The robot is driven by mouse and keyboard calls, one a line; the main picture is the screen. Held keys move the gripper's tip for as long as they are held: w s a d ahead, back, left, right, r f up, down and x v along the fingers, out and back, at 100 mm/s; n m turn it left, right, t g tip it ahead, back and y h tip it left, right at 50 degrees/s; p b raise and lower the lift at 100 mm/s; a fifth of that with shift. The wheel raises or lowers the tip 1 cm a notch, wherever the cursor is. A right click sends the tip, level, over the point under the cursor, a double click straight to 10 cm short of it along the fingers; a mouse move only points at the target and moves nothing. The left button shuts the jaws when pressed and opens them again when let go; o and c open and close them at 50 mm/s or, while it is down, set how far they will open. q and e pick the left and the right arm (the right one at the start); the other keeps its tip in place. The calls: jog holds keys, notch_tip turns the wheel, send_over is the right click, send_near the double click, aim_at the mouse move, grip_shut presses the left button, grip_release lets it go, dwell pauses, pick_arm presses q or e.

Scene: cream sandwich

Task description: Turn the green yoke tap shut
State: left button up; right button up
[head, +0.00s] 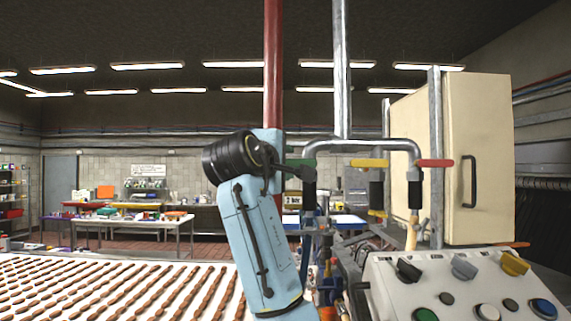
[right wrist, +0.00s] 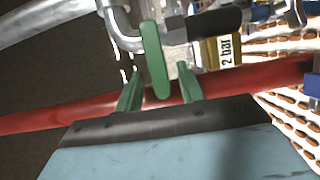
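The green tap handle (head: 300,163) is the leftmost of the coloured handles on the bent pipe in the head view, partly hidden by my wrist. In the right wrist view the green handle (right wrist: 153,55) stands lengthwise, its near end between my fingers. My right gripper (right wrist: 160,72) has two green-looking fingers spread apart, with a gap visible on each side of the handle. I cannot tell whether either finger touches it. The right arm reaches up from below in the head view. My left gripper is not in view.
A yellow handle (head: 369,163) and a red handle (head: 436,163) sit to the right on the pipework. A red pipe (head: 273,75) rises behind my wrist. A control panel (head: 455,285) with knobs stands lower right. A beige cabinet (head: 485,150) is behind it. A "2 bar" label (right wrist: 228,49) is near the tap.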

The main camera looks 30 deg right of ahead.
jog(key=shift+a, duration=0.1)
jog(key=b+v, duration=0.4)
jog(key=v, duration=0.9)
jog(key=shift+b, duration=0.3)
jog(key=shift+s+a, duration=0.1)
